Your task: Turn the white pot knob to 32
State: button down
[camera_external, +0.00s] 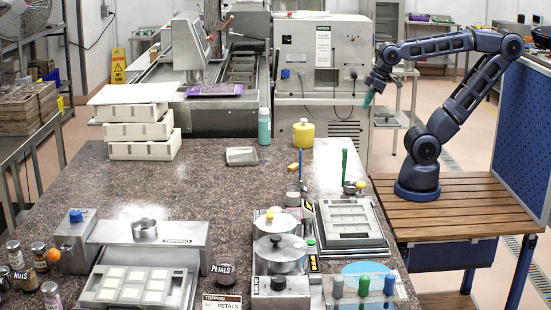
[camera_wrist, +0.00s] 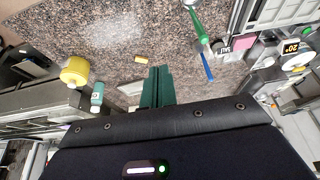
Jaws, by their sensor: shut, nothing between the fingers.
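A black display reading 20° (camera_wrist: 292,47) shows at the right of the wrist view. A pale round part (camera_wrist: 294,62) sits beside it; I cannot tell whether it is the white pot knob. My gripper (camera_external: 368,100) hangs in the air beyond the counter's right side, far from the pots. Its green fingers (camera_wrist: 157,85) are shut and empty.
A yellow pot (camera_external: 303,133) and a teal bottle (camera_external: 264,126) stand at the counter's back. A framed tray (camera_external: 348,243) lies right of the pots. The counter's middle (camera_external: 215,190) is clear.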

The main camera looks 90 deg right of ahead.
jog(key=c, duration=1.8)
grip_release()
jog(key=shift+c, duration=0.2)
jog(key=o, duration=0.3)
jog(key=shift+w+a+r, duration=0.15)
jog(key=shift+w, duration=0.1)
jog(key=o, duration=0.6)
jog(key=w, duration=0.1)
jog(key=w+a+r+n, duration=0.1)
jog(key=shift+w+r, duration=0.2)
jog(key=shift+w, duration=0.2)
jog(key=w+a+r+n+g, duration=0.1)
jog(key=w+a+r+n, duration=0.2)
jog(key=w, duration=0.5)
jog(key=n+g, duration=0.4)
jog(key=n, duration=0.7)
send_over(275, 209)
notch_tip(275, 209, down, 16)
jog(key=r, duration=0.1)
notch_tip(275, 209, down, 11)
jog(key=shift+r, duration=0.1)
